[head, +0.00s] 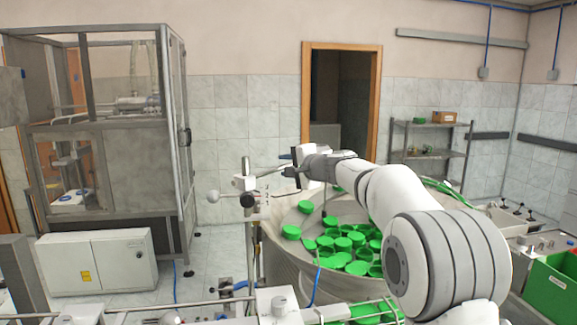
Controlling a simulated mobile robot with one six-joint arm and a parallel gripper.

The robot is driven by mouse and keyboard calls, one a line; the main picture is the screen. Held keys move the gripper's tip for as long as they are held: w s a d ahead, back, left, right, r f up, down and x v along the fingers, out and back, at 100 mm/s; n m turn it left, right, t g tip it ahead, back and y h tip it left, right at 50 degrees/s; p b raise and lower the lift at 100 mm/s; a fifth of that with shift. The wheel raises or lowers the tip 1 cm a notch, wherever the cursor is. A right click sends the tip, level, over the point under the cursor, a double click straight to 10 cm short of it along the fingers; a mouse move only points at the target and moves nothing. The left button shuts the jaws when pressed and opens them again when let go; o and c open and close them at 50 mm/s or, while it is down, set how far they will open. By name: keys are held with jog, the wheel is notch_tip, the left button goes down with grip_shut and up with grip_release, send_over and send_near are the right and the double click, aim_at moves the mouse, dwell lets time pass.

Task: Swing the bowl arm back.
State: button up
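A large round metal bowl (283,258) stands right of centre in the head view, with several green caps (350,243) inside. At its left rim is a metal post (245,182) with thin rods, one carrying a black ball knob (247,201); this looks like the bowl arm. My white arm reaches in from the right across the bowl. My gripper (297,168) is at the bowl's far left side, right of the post. Its fingers are small and dark, and I cannot tell their opening or any contact.
A framed machine cabinet (120,150) and a low grey box (97,262) stand on the left. A conveyor rail (190,304) runs along the front. A green crate (550,290) is at the right. A shelf (432,150) and doorway stand behind. Tiled floor is free left of the bowl.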

grip_shut()
dwell(0.3)
